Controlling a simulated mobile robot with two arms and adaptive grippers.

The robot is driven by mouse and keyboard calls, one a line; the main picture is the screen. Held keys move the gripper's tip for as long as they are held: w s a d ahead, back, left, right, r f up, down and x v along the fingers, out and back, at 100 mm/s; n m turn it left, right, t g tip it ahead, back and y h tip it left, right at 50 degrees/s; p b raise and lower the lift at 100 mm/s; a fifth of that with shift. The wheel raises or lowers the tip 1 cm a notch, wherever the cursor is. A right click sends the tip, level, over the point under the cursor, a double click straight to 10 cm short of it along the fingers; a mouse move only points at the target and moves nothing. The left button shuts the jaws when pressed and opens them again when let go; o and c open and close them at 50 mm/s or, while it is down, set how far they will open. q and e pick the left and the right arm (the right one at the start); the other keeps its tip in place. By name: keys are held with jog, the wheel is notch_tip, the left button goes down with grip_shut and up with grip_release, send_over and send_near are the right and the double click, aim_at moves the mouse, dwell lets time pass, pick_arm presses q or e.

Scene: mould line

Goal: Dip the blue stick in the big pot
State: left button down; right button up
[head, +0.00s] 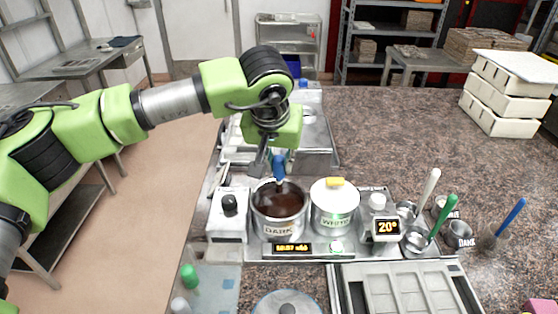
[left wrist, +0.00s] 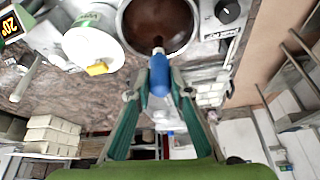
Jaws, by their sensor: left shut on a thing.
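My left gripper (head: 272,163) is shut on a blue stick (head: 279,168) and holds it tip down at the big pot (head: 278,233), which is labelled DARK and holds brown liquid. In the left wrist view, the blue stick (left wrist: 159,84) sits between the fingers of my left gripper (left wrist: 159,90). Its dark lower end shows against the brown liquid inside the big pot (left wrist: 122,30). I cannot tell how deep the tip is in the liquid. My right gripper is not in view.
A lidded pot (head: 335,212) labelled WHITE with a yellow knob stands right of the big pot. A knob box (head: 229,215) is on its left. Another blue stick (head: 513,212) stands far right, near green (head: 443,215) and white (head: 430,185) ones. A mould tray (head: 410,290) lies in front.

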pick_arm(q)
jog(key=shift+r+p, duration=1.05)
jog(key=shift+r, duration=1)
jog(key=shift+a, duration=0.1)
